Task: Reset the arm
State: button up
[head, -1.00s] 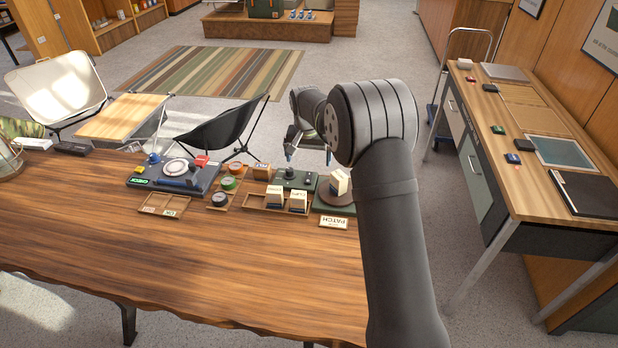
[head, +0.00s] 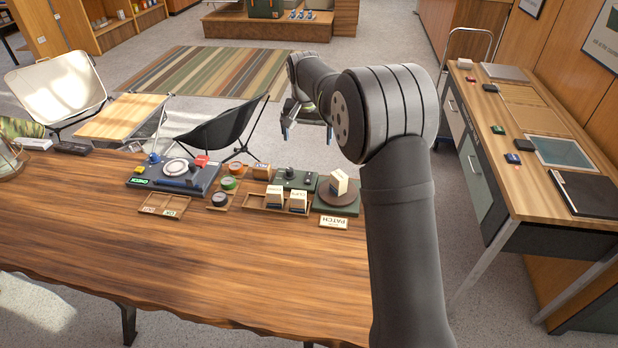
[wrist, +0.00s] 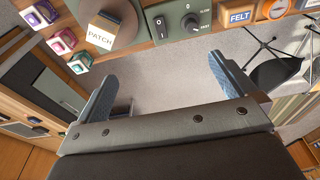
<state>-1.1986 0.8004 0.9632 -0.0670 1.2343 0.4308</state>
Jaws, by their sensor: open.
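My gripper (head: 305,130) is raised past the far edge of the wooden table, above the floor behind the dark green control units. In the wrist view its two blue-grey fingers (wrist: 168,90) are spread wide with only carpet between them, so it is open and empty. My arm rises at the right of the table in the head view. A pale block marked PATCH (wrist: 100,32) sits on a round dark turntable (wrist: 123,12) in the wrist view; the turntable also shows in the head view (head: 338,203).
On the wooden table (head: 180,265) stand a CHECK device (head: 150,184), tape rolls (head: 229,183), a tray of boxes (head: 255,202) and a PATCH sign (head: 335,221). A black chair (head: 220,132) stands behind the table. A side bench (head: 540,170) is at right. The table's front is clear.

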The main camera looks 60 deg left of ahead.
jog(key=shift+r, duration=0.5)
jog(key=shift+f, duration=0.1)
